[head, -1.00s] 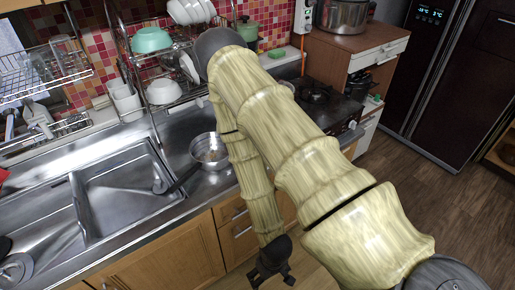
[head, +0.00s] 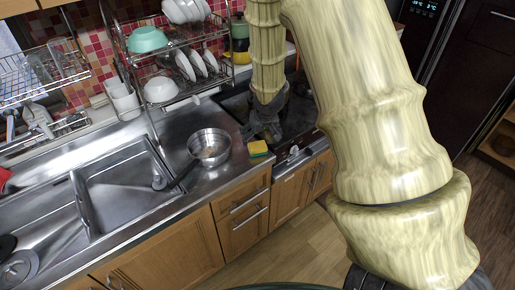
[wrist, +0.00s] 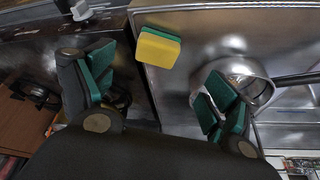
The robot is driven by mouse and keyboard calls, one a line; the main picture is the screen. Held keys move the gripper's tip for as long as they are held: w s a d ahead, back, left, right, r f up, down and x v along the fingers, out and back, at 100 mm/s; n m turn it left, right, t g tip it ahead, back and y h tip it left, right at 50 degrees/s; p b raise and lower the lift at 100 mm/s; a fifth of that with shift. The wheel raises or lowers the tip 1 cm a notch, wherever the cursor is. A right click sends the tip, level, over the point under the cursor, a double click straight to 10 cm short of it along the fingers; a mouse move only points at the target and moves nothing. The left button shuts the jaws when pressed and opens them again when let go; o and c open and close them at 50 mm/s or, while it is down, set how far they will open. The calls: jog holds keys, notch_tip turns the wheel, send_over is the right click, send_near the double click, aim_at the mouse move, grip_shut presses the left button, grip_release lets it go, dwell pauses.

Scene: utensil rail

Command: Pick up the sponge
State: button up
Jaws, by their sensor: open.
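The sponge (head: 258,148) is yellow with a green layer and lies on the steel counter near its right end, beside the stove. In the wrist view the sponge (wrist: 158,48) is ahead of the fingers, near the counter's edge. The sponge looks apart from both fingers.
A steel pan (head: 209,147) stands on the counter left of the sponge; it also shows near the right finger in the wrist view (wrist: 245,80). The sink (head: 125,195) is further left. The stove (head: 295,112) is to the right. A dish rack (head: 180,60) stands behind.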

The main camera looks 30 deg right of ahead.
aim_at(258, 145)
jog(key=shift+w+d+p+x, duration=0.15)
jog(key=shift+p+x, duration=0.15)
jog(key=shift+x, duration=0.95)
jog(key=shift+w+d+p+x, duration=0.15)
jog(key=shift+p+x, duration=0.1)
jog(key=shift+x, duration=1.05)
jog(key=shift+p+x, duration=1.2)
jog(key=shift+x, duration=1.25)
jog(key=c, duration=0.9)
jog(key=shift+c, duration=0.4)
